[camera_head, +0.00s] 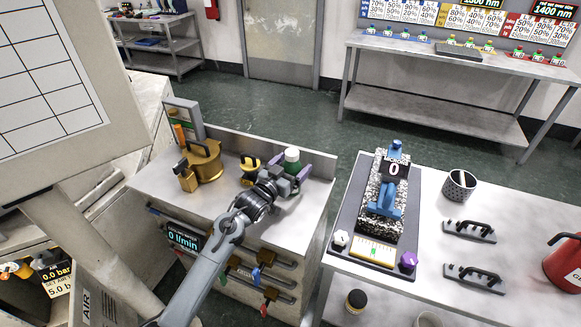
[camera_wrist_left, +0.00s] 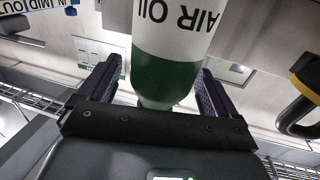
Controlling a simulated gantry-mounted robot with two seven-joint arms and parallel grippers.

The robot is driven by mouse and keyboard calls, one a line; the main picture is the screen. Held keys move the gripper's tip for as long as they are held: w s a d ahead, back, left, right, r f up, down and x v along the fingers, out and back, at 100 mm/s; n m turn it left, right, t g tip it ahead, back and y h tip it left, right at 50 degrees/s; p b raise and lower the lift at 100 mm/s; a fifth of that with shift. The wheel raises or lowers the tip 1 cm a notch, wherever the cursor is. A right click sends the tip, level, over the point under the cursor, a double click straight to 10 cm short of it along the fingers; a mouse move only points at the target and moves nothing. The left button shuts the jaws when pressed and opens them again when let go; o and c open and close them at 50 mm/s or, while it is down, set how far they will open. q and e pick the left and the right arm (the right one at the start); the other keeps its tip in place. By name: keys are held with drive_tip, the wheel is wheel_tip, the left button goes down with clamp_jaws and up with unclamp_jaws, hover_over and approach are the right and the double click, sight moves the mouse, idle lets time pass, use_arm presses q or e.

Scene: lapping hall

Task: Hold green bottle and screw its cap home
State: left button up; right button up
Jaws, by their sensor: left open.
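The green bottle (camera_head: 292,164) stands upright on the cabinet top, with a white top in the head view. In the left wrist view the bottle (camera_wrist_left: 166,76) shows a white band lettered "AIR OIL" and a green part. My left gripper (camera_head: 291,172) reaches it from the front. Its purple fingers are open, one on each side of the bottle, and the left wrist view shows gaps beside it. I cannot tell whether the white top is a separate cap or how it is seated. My right gripper is not in view.
A brass pot (camera_head: 205,160) and a yellow-handled item (camera_head: 249,164) stand left of the bottle. A low backboard (camera_head: 260,147) runs behind. The right bench (camera_head: 440,285) holds a blue-topped instrument (camera_head: 385,195), a perforated cup (camera_head: 459,186) and black-handled plates (camera_head: 469,231).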

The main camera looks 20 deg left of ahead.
use_arm(q)
drive_tip(key=shift+s+r, duration=0.15)
drive_tip(key=shift+s, duration=0.05)
drive_tip(key=p+v, duration=0.3)
drive_tip(key=v, duration=0.8)
drive_tip(key=shift+s, duration=0.35)
drive_tip(key=shift+a, duration=0.1)
